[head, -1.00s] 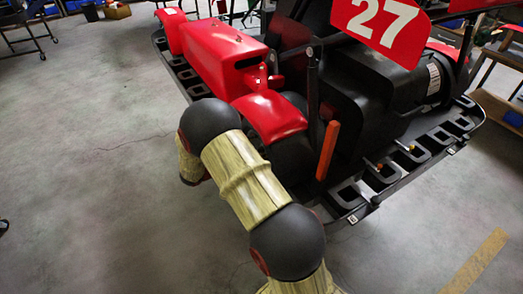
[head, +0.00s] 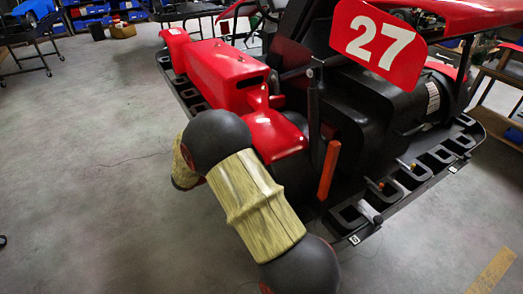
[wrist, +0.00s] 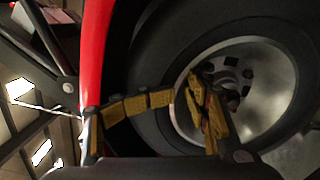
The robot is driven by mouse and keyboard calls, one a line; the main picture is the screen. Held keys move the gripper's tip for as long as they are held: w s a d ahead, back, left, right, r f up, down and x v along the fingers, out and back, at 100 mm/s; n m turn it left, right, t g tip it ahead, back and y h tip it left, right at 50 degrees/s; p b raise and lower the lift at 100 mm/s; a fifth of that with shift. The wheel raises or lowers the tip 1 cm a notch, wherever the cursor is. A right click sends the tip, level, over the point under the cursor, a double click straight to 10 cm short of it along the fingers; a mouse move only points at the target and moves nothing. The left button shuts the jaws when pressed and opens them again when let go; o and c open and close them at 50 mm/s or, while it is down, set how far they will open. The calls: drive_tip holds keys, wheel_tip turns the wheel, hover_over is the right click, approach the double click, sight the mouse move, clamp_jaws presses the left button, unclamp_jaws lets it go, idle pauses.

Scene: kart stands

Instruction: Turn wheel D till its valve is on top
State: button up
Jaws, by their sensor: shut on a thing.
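The wheel at my gripper fills the right of the wrist view, with a black tyre (wrist: 150,50) and a silver rim (wrist: 278,85). My gripper (wrist: 182,95) has tan segmented fingers. One lies across the tyre's sidewall, the other reaches over the rim; they are shut on the wheel near the rim's edge. I cannot make out the valve or a letter on the wheel. In the head view my arm's dark joint hides my gripper, and the wheel is mostly hidden under the red fender (head: 272,137) of the kart.
The kart's black side rail (head: 425,168) with square cut-outs and small label plates lies to the right. An orange-red upright bar (head: 328,170) stands beside the wheel area. A number 27 plate (head: 378,46) is above. Grey floor (head: 90,190) is clear to the left.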

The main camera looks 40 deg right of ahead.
drive_tip(key=v, duration=0.8)
drive_tip(key=shift+a, duration=0.35)
drive_tip(key=shift+s+r, duration=0.1)
drive_tip(key=shift+r, duration=0.1)
idle(0.6)
